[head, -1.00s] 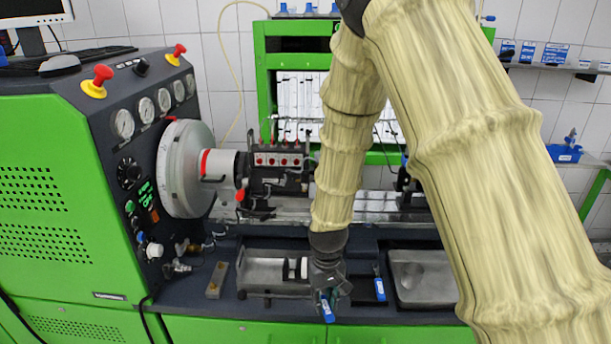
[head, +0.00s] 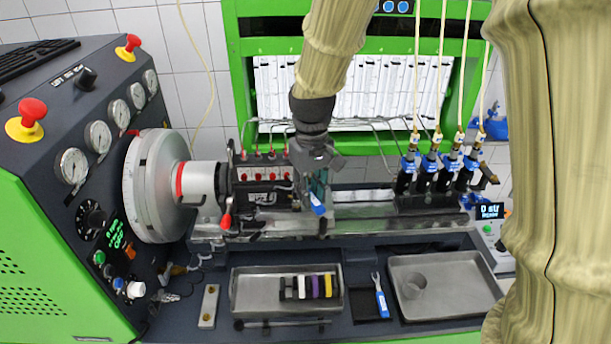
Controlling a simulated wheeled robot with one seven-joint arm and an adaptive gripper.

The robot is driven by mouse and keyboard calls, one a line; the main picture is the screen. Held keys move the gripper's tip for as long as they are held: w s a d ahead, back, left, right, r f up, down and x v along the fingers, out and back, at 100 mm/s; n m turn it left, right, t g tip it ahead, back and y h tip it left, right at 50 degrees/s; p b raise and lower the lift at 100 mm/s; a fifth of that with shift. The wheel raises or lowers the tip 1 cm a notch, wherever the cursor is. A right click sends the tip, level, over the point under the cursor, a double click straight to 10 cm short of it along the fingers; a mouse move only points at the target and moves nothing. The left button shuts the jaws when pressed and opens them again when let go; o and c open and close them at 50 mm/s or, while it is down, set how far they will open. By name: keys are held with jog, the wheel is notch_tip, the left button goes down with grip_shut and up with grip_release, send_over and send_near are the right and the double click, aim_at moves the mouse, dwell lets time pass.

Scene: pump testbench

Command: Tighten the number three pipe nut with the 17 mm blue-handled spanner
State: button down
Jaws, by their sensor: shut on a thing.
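My gripper (head: 317,180) is shut on a blue-handled spanner (head: 317,204), whose blue handle hangs below the fingers. The spanner's head and its size mark cannot be made out. The gripper is in front of the right end of the pump (head: 262,183), which has a row of red-topped fittings along its top. Metal pipes (head: 350,122) run from the pump area toward the injectors. My gripper and arm hide part of the pump's right end, so I cannot tell which pipe nut is number three or whether the spanner touches one.
A second blue-handled spanner (head: 380,297) lies on a black mat right of a metal tray (head: 250,272) with several coloured pieces. Several injectors (head: 437,172) stand at the right. A control cabinet (head: 60,200) flanks the left.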

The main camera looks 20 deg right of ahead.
jog(key=shift+w+a+f, duration=0.1)
jog(key=shift+w+a, duration=0.15)
jog(key=shift+w, duration=0.95)
jog(key=shift+w+a, duration=0.25)
jog(key=shift+w, duration=0.9)
jog(key=shift+w, duration=0.1)
jog(key=w, duration=0.1)
jog(key=w+r, duration=0.2)
jog(key=shift+w+a, duration=0.3)
jog(key=shift+w, duration=0.1)
jog(key=shift+f, duration=0.15)
jog(key=shift+w+a+f, duration=0.1)
jog(key=shift+w+f, duration=0.15)
jog(key=shift+f, duration=0.4)
jog(key=shift+w+f, duration=0.2)
jog(key=shift+f, duration=0.45)
jog(key=shift+w+a, duration=0.15)
jog(key=shift+w, duration=0.85)
jog(key=shift+w+a, duration=0.15)
jog(key=shift+w, duration=0.85)
dwell(1.4)
